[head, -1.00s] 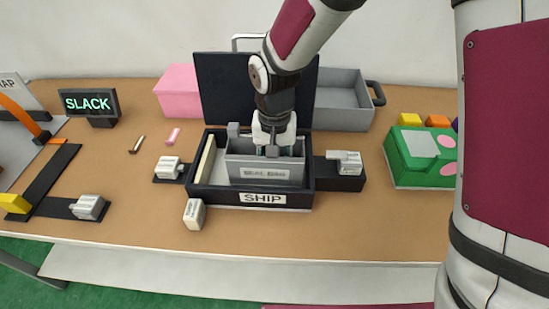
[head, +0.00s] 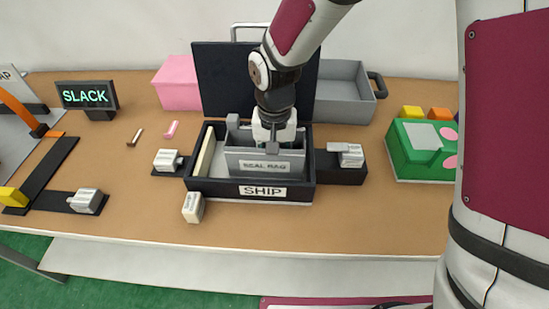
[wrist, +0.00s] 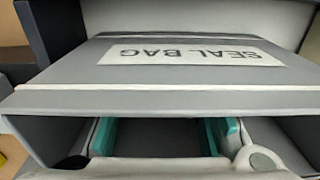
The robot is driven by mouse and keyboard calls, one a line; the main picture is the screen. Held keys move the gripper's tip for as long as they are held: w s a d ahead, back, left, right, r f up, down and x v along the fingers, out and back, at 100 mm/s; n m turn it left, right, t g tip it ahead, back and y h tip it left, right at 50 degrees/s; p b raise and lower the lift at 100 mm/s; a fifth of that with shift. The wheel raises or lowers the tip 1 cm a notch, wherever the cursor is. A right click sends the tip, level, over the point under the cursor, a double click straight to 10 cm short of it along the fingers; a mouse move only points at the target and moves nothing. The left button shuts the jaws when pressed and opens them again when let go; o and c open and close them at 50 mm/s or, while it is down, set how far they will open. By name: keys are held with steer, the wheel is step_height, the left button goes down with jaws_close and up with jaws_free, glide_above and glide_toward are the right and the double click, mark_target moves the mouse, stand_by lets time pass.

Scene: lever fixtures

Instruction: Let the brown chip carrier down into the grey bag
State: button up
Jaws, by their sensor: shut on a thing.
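The grey bag (head: 265,167), labelled SEAL BAG, stands open at the top inside the black SHIP box (head: 250,191). Its near wall also fills much of the wrist view (wrist: 190,85). My gripper (head: 272,145) points down into the bag's mouth, its lower part hidden behind the near wall. In the wrist view, its two teal fingertips (wrist: 165,137) stand apart within the bag. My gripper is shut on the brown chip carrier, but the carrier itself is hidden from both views.
The SHIP box's dark lid (head: 222,80) stands raised behind. Levers with pale grips flank the box, at left (head: 167,160) and right (head: 349,155). A pale block (head: 193,207) lies in front. A green box (head: 412,150) stands right; a SLACK sign (head: 87,96) is at left.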

steer(key=o, duration=1)
steer(key=shift+c, duration=0.2)
step_height(320, 180, up, 12)
steer(key=s+d+r+t+p, duration=0.2)
steer(key=s+d+r+p, duration=0.1)
steer(key=s+d+r, duration=0.7)
steer(key=s+d+r+t+p, duration=0.2)
steer(key=s+d+r, duration=0.4)
steer(key=s+d, duration=0.4)
steer(key=shift+s+d+p, duration=0.2)
steer(key=shift+s+p, duration=0.65)
steer(key=shift+s, duration=0.35)
